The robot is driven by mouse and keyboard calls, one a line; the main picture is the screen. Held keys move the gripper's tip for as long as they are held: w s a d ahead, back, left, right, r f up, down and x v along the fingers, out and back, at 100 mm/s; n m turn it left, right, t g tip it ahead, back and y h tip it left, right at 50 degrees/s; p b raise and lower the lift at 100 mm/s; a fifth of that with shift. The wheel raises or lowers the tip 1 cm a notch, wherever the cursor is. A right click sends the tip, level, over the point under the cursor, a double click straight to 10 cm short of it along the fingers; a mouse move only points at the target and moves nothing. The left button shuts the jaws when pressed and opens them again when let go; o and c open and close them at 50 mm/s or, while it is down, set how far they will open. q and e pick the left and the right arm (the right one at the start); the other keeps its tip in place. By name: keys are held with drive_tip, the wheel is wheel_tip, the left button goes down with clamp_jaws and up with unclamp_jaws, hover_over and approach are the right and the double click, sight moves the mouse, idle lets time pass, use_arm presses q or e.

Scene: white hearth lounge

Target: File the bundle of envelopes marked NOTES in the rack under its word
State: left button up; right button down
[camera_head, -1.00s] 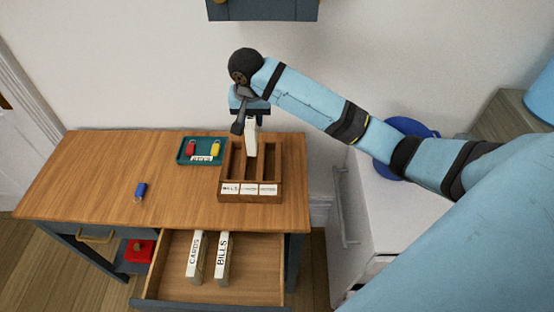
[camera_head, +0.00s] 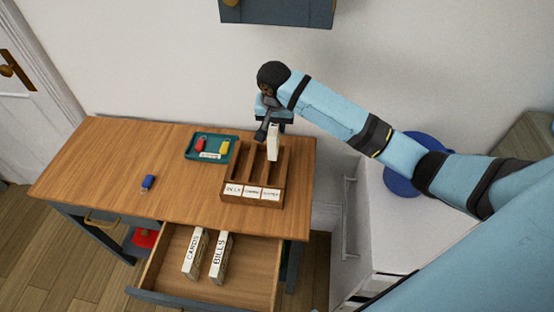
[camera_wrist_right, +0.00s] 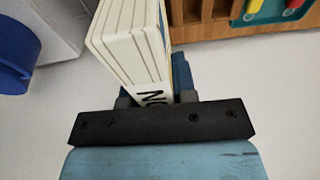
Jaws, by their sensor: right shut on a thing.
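My right gripper (camera_head: 270,122) is shut on a bundle of white envelopes (camera_head: 273,146), near the back of the rack. In the right wrist view the bundle (camera_wrist_right: 125,45) stands between the fingers, and the letters "NO" show beside the jaw; the rest of the word is hidden. The wooden rack (camera_head: 252,199) has three slots with word labels along its front. The left label reads BILLS; the other two are too small to read surely. The bundle's lower end is near the right slot; I cannot tell whether it is inside. My left gripper is not in view.
The open drawer (camera_head: 213,290) holds bundles marked CARDS (camera_head: 194,254) and BILLS (camera_head: 220,258). A green tray (camera_head: 190,152) with red and yellow tags sits left of the rack. A dark cabinet (camera_head: 278,12) hangs above.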

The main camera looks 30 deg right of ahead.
drive_tip(key=shift+f, duration=7.1)
drive_tip(key=c, duration=0.9)
unclamp_jaws()
drive_tip(key=shift+f, duration=0.15)
drive_tip(key=r, duration=0.4)
drive_tip(key=s+r, duration=0.1)
drive_tip(key=r, duration=0.3)
drive_tip(key=a+r, duration=0.1)
drive_tip(key=r, duration=0.3)
drive_tip(key=shift+s+r, duration=0.1)
drive_tip(key=shift+s, duration=0.15)
drive_tip(key=shift+a, duration=0.1)
